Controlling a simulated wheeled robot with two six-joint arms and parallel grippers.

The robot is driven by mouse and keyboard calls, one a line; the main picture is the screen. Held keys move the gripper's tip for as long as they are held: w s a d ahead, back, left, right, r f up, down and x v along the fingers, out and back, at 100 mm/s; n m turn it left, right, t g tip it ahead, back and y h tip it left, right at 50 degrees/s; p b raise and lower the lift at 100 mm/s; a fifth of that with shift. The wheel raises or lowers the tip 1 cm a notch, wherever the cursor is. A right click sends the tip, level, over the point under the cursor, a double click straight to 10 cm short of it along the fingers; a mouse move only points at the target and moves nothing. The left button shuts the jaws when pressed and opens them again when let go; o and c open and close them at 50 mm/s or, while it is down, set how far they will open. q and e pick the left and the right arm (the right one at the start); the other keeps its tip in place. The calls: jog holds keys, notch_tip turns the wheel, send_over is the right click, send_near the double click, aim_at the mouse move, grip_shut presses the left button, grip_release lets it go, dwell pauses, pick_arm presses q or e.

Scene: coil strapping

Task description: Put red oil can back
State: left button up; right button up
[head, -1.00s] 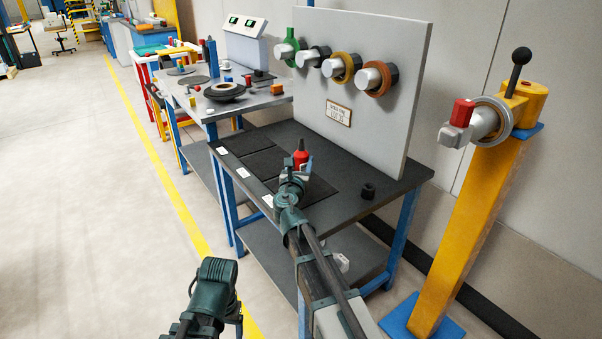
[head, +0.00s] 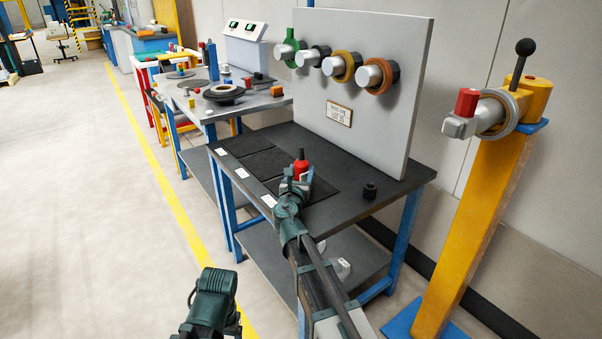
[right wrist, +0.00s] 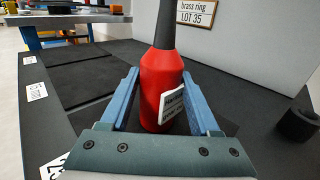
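The red oil can (head: 301,170), with a dark spout and a white label, is upright over the near dark mat (head: 319,188) on the black bench. In the right wrist view the can (right wrist: 160,88) is between the two blue fingers of my right gripper (right wrist: 161,75). Both fingertips meet its sides, so the gripper is shut on it. The can's base is partly hidden, and I cannot tell whether it touches the mat. My left gripper is not clearly visible; only a dark green part of my left arm shows low in the head view.
More dark mats (head: 270,163) with white labels (head: 241,173) lie in a row beyond. A small black part (head: 370,191) sits at the bench's right. A grey panel (head: 390,110) with colored rings stands behind. A yellow post (head: 480,210) stands at right.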

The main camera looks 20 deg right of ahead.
jog(key=o, duration=0.3)
jog(key=shift+r, duration=0.1)
jog(key=shift+s+a+r, duration=0.1)
jog(key=shift+s, duration=0.1)
jog(key=v, duration=1.1)
jog(key=shift+s+a, duration=0.15)
jog(key=shift+s, duration=0.1)
